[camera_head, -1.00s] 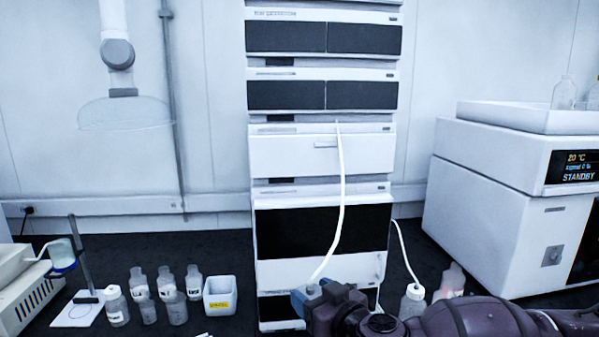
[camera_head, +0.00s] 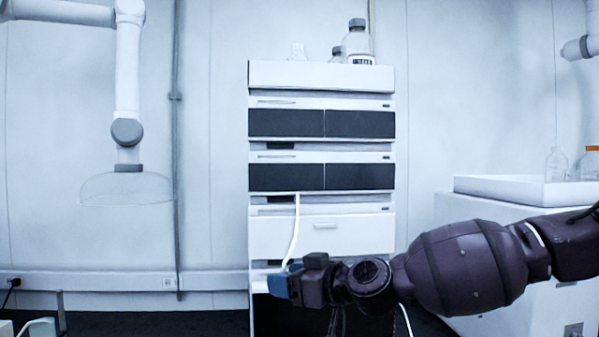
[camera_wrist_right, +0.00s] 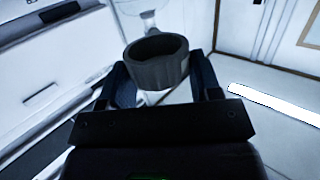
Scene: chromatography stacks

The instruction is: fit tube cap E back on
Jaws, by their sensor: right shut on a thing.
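My right gripper (camera_head: 283,280) is raised in front of the lower part of the white instrument stack (camera_head: 320,78). In the right wrist view, its two dark blue fingers (camera_wrist_right: 162,85) are shut on a dark grey round cap (camera_wrist_right: 155,62), whose ring-shaped end faces the camera. In the head view a thin white tube (camera_head: 295,225) hangs from the stack down to the gripper, and the cap is hidden by the fingers. No letter is readable on the cap. No bottle shows under it. My left gripper is not in view.
Bottles (camera_head: 358,45) stand on top of the stack. A white instrument (camera_head: 470,215) with a tray of bottles is on the right, partly behind my right arm. An extraction hood (camera_head: 126,187) hangs at left. Only a strip of dark bench (camera_head: 150,323) shows.

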